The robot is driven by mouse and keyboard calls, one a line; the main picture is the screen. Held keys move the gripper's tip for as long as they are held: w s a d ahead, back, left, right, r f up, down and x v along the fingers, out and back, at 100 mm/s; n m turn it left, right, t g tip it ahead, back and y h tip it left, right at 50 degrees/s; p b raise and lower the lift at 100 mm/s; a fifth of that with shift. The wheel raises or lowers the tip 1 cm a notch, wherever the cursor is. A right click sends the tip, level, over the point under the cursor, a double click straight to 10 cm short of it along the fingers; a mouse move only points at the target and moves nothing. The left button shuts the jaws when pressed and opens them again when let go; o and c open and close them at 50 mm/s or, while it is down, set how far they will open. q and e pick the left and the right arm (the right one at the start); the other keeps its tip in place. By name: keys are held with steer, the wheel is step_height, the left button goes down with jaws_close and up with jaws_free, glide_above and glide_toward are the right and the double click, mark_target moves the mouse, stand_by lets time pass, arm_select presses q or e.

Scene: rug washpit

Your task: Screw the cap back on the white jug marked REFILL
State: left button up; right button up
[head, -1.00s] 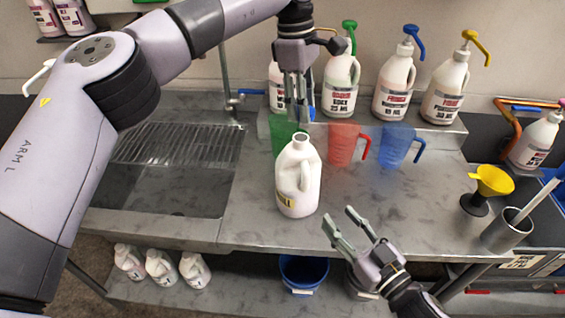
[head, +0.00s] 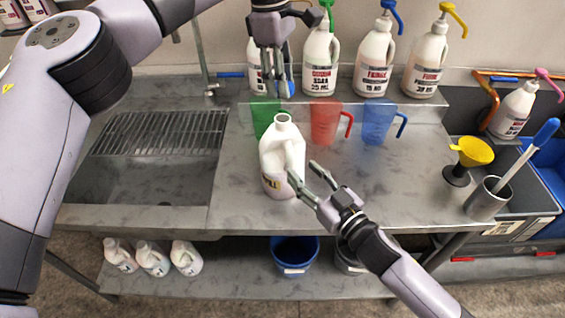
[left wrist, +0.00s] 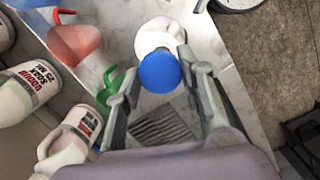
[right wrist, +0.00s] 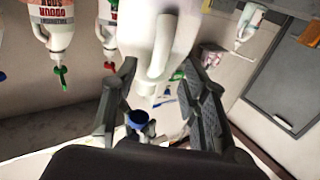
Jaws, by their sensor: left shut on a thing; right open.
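The white jug (head: 275,165) stands upright on the steel counter with its mouth uncovered. My left gripper (head: 278,92) is above and behind the jug mouth in the head view. In the left wrist view, it is shut on the blue cap (left wrist: 160,72), with the jug (left wrist: 160,36) beyond it. My right gripper (head: 303,172) is open at the jug's right side, near its handle. In the right wrist view, the jug (right wrist: 160,40) shows between the spread fingers; contact cannot be told.
Green (head: 264,115), red (head: 325,122) and blue (head: 375,122) measuring jugs stand behind. Pump bottles (head: 372,62) line the back ledge. A sink (head: 150,180) lies left. A yellow funnel (head: 474,151) and metal cup (head: 487,200) stand right. The counter's front middle is clear.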

mark_target(293, 162)
steer(key=x, duration=0.5)
steer(key=shift+a, duration=0.1)
steer(key=shift+c, duration=0.2)
jaws_close()
stand_by(0.7)
